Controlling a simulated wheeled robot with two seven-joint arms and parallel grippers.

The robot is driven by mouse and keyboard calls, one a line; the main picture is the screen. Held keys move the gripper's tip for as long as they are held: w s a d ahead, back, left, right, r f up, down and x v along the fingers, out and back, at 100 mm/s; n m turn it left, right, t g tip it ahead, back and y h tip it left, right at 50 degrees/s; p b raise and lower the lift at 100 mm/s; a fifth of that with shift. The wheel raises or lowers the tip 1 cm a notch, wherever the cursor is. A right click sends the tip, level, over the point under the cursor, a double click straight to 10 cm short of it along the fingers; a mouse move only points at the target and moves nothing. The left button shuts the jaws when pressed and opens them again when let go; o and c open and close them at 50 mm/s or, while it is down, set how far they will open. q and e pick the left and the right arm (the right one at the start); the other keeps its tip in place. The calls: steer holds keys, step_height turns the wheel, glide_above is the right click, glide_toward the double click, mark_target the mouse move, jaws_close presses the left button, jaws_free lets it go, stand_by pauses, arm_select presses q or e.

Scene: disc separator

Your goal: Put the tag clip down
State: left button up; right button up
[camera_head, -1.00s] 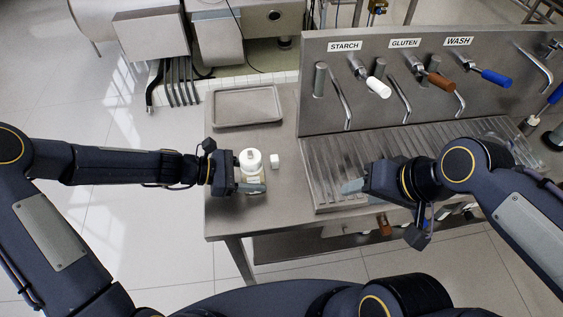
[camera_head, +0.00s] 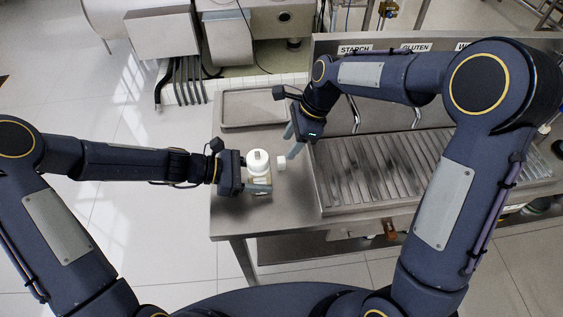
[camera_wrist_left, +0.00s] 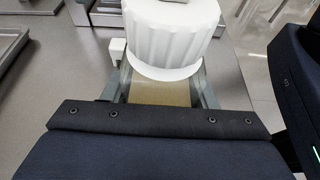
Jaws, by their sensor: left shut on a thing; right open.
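A small white block (camera_head: 281,163), which looks like the tag clip, is on the steel table just right of the jar. It also shows in the left wrist view (camera_wrist_left: 116,50), left of the lid. The jar (camera_head: 260,185) has a ribbed white lid (camera_wrist_left: 172,30) and tan contents. My left gripper (camera_head: 257,187) is shut around the jar's body, and the jar stands upright. My right gripper (camera_head: 291,145) is open, its fingers pointing down close above and beside the white block. I cannot tell whether a finger touches it.
An empty steel tray (camera_head: 230,122) lies at the table's back left. A ribbed drain board (camera_head: 390,170) with a raised panel is to the right. The table front (camera_head: 236,222) is clear.

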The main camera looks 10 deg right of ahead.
mark_target(284, 159)
steer(key=x, duration=0.7)
steer(key=shift+s+d+f, duration=0.1)
steer(key=shift+s+d, duration=0.15)
steer(key=shift+c, duration=0.5)
jaws_close()
